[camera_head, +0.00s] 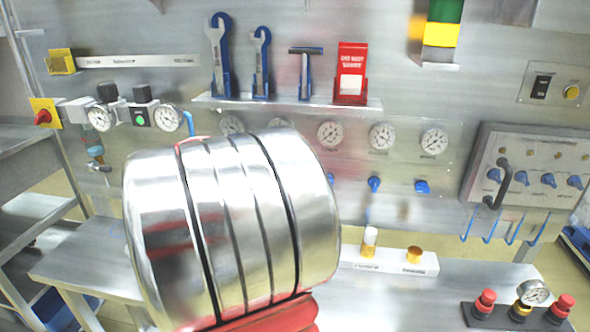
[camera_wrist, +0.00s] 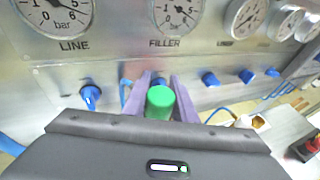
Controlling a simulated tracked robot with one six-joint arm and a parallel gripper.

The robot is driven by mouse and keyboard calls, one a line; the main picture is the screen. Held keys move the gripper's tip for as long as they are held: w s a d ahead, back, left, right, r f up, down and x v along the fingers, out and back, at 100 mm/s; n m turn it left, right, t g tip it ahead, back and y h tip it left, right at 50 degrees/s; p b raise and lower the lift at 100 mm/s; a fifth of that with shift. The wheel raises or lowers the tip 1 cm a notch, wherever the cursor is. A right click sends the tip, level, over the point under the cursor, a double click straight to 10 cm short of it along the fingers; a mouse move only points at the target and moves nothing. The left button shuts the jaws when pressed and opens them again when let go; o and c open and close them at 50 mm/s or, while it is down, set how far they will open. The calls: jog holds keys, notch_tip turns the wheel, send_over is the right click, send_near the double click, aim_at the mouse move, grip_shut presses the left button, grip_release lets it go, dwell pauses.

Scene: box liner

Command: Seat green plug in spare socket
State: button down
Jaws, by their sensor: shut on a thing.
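In the wrist view my gripper (camera_wrist: 161,86) has its purple fingers shut on the green plug (camera_wrist: 160,101), one finger on each side. The plug is held up in front of the steel panel, with its round end toward the camera. In the head view my own large metal arm link hides the gripper and plug. A white socket block (camera_head: 429,264) lies on the bench at right of centre. It has a white-topped, gold-based piece (camera_head: 369,243) at left and a bare gold socket (camera_head: 414,254) at right. Its labels are too small to read.
The steel panel carries several gauges (camera_head: 330,134) and blue valve knobs (camera_head: 374,184). Wrenches (camera_head: 220,55) and a red box (camera_head: 351,75) stand on a shelf above. Red knobs and a gauge sit on a dark base (camera_head: 475,318) at front right. Bench surface beside the block is clear.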

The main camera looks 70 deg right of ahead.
jog(key=w+a+f+n+t+y, duration=0.1)
jog(key=w+a+n+t, duration=0.35)
jog(key=w+a, duration=0.7)
jog(key=w+a+f+n+t+y, duration=0.15)
jog(key=w+a+n+t, duration=0.4)
jog(key=w, duration=0.85)
jog(key=w+a+f+n+t+y, duration=0.1)
jog(key=w+a+n+t+y, duration=0.1)
jog(key=a, duration=0.9)
jog(key=w+a+f+n+t+y, duration=0.2)
jog(key=w+a+y, duration=0.1)
jog(key=a, duration=0.9)
jog(key=w+a+f+n+t+y, duration=0.2)
jog(key=w+a, duration=0.3)
jog(key=a, duration=0.7)
jog(key=shift+y, duration=0.35)
jog(key=shift+a, duration=0.1)
